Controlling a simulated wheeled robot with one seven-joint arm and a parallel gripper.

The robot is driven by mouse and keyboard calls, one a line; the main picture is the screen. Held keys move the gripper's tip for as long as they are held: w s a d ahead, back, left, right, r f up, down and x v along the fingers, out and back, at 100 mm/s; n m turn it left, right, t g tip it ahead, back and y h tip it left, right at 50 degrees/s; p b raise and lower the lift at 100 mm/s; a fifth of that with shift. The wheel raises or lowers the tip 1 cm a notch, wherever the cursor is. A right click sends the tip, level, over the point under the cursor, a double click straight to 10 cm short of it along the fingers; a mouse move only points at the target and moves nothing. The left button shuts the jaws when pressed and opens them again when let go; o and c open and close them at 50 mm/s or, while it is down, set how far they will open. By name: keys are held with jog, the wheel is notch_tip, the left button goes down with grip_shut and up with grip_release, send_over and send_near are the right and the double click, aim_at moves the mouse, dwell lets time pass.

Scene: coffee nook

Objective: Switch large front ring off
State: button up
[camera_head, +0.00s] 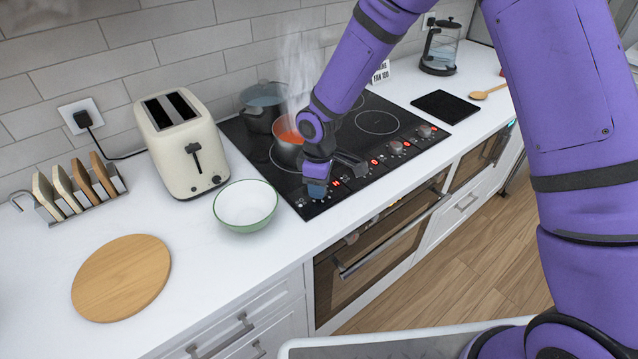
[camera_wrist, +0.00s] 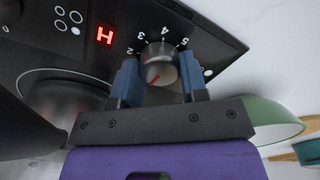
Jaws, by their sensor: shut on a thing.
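The hob's leftmost knob (camera_wrist: 159,62) is silver, with a red line and white numbers around it. In the wrist view it sits between the two blue fingertips of my gripper (camera_wrist: 159,80), which is shut on its sides. The red line points to the lower left of the picture; I cannot tell its setting. A lit red H (camera_wrist: 103,35) shows beside this knob. In the head view my gripper (camera_head: 318,186) is at the front left corner of the black hob (camera_head: 240,135) and mostly hides the knob. The large front ring lies partly under a saucepan of red food (camera_head: 288,146).
A grey pot (camera_head: 262,104) stands behind the saucepan, with steam rising nearby. A green-rimmed bowl (camera_head: 245,206) and cream toaster (camera_head: 180,143) are close on the left. More knobs (camera_head: 396,147) line the hob's front edge. A round board (camera_head: 121,277) lies farther left.

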jog(key=o, duration=0.9)
notch_tip(320, 180, up, 11)
jog(key=shift+f, duration=0.15)
